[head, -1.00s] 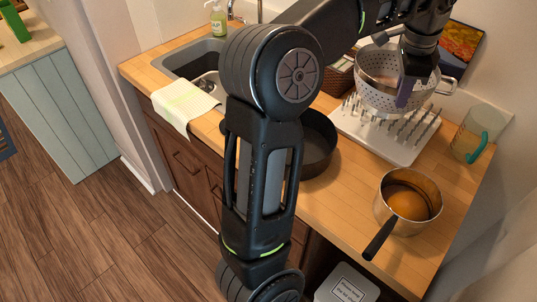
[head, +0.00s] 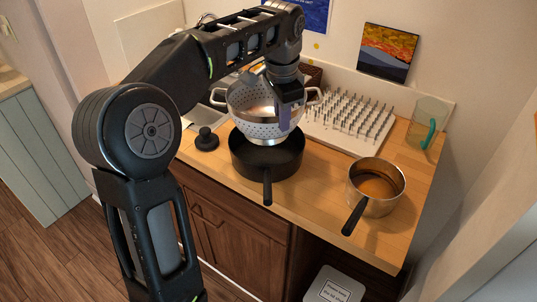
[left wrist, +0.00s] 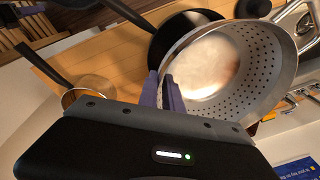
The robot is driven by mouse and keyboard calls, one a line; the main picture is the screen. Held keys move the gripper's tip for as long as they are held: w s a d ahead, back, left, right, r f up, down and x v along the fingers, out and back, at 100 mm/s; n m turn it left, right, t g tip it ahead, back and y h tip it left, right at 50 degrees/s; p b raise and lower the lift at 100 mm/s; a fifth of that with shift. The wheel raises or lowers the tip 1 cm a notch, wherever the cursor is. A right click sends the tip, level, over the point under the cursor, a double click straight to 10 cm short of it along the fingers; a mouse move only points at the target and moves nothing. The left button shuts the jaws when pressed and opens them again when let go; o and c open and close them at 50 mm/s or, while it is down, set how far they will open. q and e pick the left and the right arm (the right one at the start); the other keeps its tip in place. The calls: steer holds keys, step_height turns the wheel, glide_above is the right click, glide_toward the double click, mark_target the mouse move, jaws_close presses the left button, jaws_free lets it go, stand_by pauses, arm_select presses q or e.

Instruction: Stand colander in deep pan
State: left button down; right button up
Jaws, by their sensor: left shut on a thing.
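The colander (head: 252,112) is a pale metal bowl with holes and two loop handles. My left gripper (head: 287,118) is shut on its right-hand rim and holds it roughly upright above the deep pan. The colander (left wrist: 222,75) fills much of the left wrist view, with my left gripper (left wrist: 164,92) at its rim. The deep pan (head: 270,168) is black, with a handle toward the counter's front edge. Its rear opening is hidden behind the colander, so I cannot tell whether they touch. The black pan (left wrist: 175,38) shows partly behind the colander. My right gripper is out of view.
A spiked white drying rack (head: 350,123) stands behind and right of the pan. A steel saucepan (head: 375,190) with orange contents is at the right. A glass jug (head: 428,122) stands farther back. A black knobbed object (head: 206,140) is left of the pan.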

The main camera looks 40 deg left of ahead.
arm_select(q)
step_height(320, 180, down, 6)
steer(key=shift+w+r, duration=0.1)
steer(key=shift+r, duration=0.05)
steer(key=shift+f+p, duration=0.45)
steer(key=shift+f, duration=1.45)
steer(key=shift+f, duration=0.2)
steer(key=c, duration=1.5)
jaws_free()
steer(key=r, duration=0.4)
steer(key=s+r, duration=0.1)
steer(key=r, duration=0.7)
steer(key=shift+s+d+r+b, duration=0.15)
steer(key=shift+s+d+b, duration=0.15)
steer(key=shift+s+b, duration=0.1)
